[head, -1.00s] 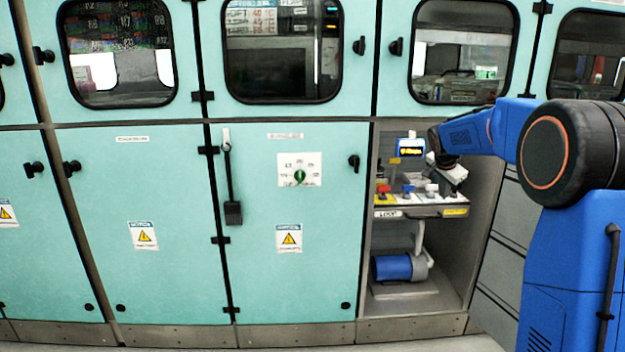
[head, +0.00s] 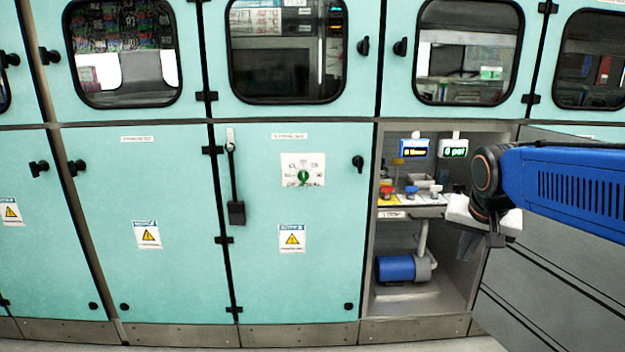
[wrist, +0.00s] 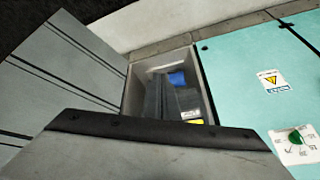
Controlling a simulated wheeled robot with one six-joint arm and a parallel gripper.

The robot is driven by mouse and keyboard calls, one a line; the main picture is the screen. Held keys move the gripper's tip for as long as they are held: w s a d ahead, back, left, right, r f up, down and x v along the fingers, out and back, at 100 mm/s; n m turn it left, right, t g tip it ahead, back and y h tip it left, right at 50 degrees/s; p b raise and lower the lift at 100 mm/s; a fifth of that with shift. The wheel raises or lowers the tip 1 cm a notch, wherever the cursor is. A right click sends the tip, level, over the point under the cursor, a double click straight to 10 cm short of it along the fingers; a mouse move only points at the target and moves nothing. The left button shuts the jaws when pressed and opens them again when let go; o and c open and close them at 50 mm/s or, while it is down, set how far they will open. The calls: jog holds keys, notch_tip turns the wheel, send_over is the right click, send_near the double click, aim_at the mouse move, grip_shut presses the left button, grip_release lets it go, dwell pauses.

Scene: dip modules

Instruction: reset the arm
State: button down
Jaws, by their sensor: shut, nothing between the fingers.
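My gripper (head: 467,246) hangs from my blue arm in the head view, in front of the right side of the open cabinet bay (head: 455,280). Its white body is tilted and its dark fingers point down, shut and empty. In the wrist view the dark grey fingers (wrist: 168,100) show against the bay, with my grey wrist housing filling the bottom. The fingers look apart from the bay's contents, though their exact distance is hard to tell.
The bay holds a shelf with a red button (head: 386,191), small switches, two displays (head: 414,148) and a blue motor (head: 396,268) below. Closed teal doors (head: 285,260) stand to the left. A grey panel (head: 535,290) stands right of the bay. The area before the left doors is clear.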

jog(key=s+a+f+n, duration=0.1)
jog(key=s+f, duration=0.2)
jog(key=s, duration=0.3)
jog(key=s+a+f+n+y, duration=0.1)
jog(key=s+a+f+n, duration=0.1)
jog(key=s, duration=0.5)
jog(key=s+a+f+n, duration=0.1)
jog(key=s+f+n, duration=0.1)
jog(key=s+f, duration=0.3)
jog(key=shift+s+a, duration=0.4)
jog(key=shift+s, duration=0.7)
